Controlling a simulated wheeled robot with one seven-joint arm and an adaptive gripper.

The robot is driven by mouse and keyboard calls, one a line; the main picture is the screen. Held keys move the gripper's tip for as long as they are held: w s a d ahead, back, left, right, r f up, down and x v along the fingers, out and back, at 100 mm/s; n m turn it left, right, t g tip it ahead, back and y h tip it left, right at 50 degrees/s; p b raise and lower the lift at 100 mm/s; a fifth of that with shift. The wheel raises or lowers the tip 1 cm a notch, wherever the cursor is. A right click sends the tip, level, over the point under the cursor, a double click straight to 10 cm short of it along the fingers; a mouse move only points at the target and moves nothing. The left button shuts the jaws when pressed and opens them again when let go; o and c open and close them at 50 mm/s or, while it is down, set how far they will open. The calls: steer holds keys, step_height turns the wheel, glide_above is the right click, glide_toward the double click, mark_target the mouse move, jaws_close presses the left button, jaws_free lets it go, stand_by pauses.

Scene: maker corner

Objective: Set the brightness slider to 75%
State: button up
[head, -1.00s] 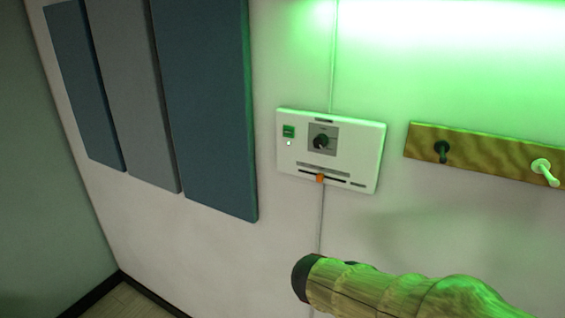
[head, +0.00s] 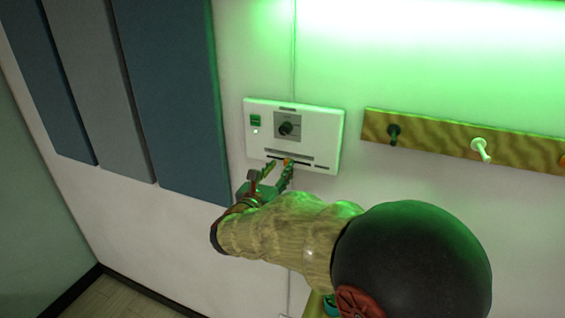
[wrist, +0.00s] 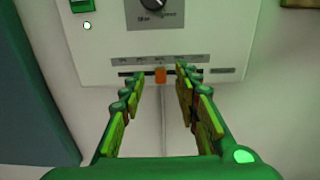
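The white control panel (head: 328,122) is on the wall, with a brightness slider along its lower part. The slider's orange knob (wrist: 160,76) sits near the middle of its dark slot (wrist: 208,71), under the middle mark of a small scale that is too blurred to read surely. In the head view the knob (head: 288,161) is partly hidden by a finger. My gripper (wrist: 160,80) is open, with one green-and-yellow finger on each side of the knob. Gaps show between the fingers and the knob. My gripper also shows in the head view (head: 278,168), at the panel's lower edge.
Above the slider are a round dial (head: 287,128) and a green switch (head: 255,120) with a small lit lamp. A wooden rail with pegs (head: 437,139) is to the right. Blue and grey wall panels (head: 165,90) are to the left. A cable runs below the panel.

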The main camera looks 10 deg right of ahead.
mark_target(286, 161)
steer(key=shift+x, duration=1.7)
steer(key=shift+s, duration=0.1)
steer(key=shift+c, duration=0.6)
jaws_close()
